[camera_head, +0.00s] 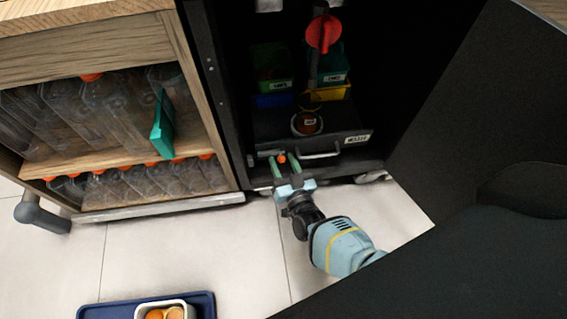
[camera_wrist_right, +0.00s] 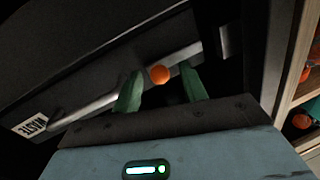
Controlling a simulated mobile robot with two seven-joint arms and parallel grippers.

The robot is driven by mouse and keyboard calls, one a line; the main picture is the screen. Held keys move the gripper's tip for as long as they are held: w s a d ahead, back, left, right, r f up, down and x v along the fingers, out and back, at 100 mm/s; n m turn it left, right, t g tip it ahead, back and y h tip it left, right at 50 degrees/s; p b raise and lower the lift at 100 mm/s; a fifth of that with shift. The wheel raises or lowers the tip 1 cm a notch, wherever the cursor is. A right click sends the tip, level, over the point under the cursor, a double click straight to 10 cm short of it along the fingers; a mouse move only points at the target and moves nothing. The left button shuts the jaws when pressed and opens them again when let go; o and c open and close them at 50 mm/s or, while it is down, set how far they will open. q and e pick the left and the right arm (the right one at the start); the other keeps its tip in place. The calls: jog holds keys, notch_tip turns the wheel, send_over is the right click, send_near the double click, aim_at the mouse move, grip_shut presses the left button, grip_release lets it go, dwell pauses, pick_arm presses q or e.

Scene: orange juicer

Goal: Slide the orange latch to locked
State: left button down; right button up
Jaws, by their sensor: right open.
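The orange latch is a small round orange knob (camera_head: 282,158) at the lower front of the dark cabinet, just left of the waste drawer's handle. It also shows in the right wrist view as an orange ball (camera_wrist_right: 159,74) in front of a metal bar. My right gripper (camera_head: 283,163) has two green fingers. They are open, one on each side of the knob, with gaps visible in the wrist view (camera_wrist_right: 161,88). Whether a finger touches the knob cannot be told. My left gripper is not in view.
The waste drawer (camera_head: 270,128) has a metal handle (camera_head: 320,155). Inside the cabinet stand green and yellow bins and a red part (camera_head: 323,34). A wooden shelf (camera_head: 110,170) with several bottles is at left. A blue tray (camera_head: 95,311) lies on the floor. A black door panel (camera_head: 470,110) is at right.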

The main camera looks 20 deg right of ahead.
grip_shut()
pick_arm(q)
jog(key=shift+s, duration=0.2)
